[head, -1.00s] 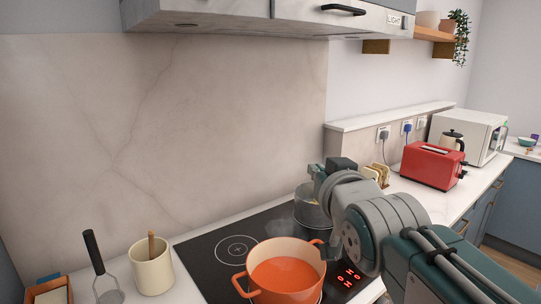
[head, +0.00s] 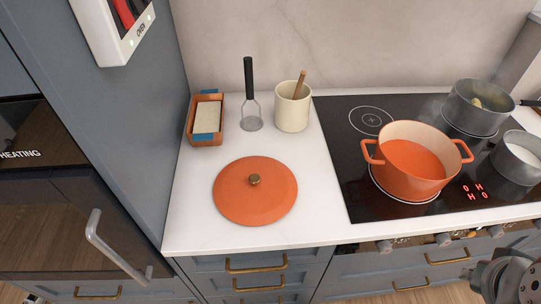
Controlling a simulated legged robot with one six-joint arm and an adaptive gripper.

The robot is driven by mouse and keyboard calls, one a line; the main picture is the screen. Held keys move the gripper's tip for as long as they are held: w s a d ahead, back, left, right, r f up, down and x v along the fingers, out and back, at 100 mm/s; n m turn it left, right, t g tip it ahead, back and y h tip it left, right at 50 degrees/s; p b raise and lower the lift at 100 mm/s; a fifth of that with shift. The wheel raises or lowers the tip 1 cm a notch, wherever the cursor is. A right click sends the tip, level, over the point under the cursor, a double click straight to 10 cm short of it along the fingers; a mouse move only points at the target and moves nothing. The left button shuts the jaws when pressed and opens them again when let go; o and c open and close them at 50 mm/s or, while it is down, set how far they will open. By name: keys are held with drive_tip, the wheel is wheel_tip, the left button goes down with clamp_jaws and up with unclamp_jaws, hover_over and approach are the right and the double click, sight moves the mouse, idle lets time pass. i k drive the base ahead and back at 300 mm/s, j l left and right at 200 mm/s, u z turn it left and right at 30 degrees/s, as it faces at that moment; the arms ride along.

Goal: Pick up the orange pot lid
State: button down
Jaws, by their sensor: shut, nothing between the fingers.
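The orange pot lid (head: 240,203) lies flat on the white worktop, left of the hob, with its round brass knob (head: 255,180) facing up. It is fully in sight and nothing covers it. Part of my arm shows at the bottom right corner, in front of the drawers and well away from the lid. The fingers of my gripper cannot be made out there. An orange pot (head: 412,182) with orange contents stands uncovered on the hob, right of the lid.
A copper-coloured tray (head: 207,138), a masher (head: 250,110) and a cream crock (head: 292,112) stand behind the lid. A tall blue-grey cabinet (head: 135,90) rises on the left. Grey pans (head: 520,165) stand on the hob (head: 345,150). Worktop around the lid's front is clear.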

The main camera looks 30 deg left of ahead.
sight(255, 190)
drive_tip(key=k+l+u, duration=0.1)
drive_tip(key=u, duration=1.6)
drive_tip(key=i+j+z, duration=0.1)
drive_tip(key=i+j, duration=0.1)
drive_tip(key=i, duration=0.1)
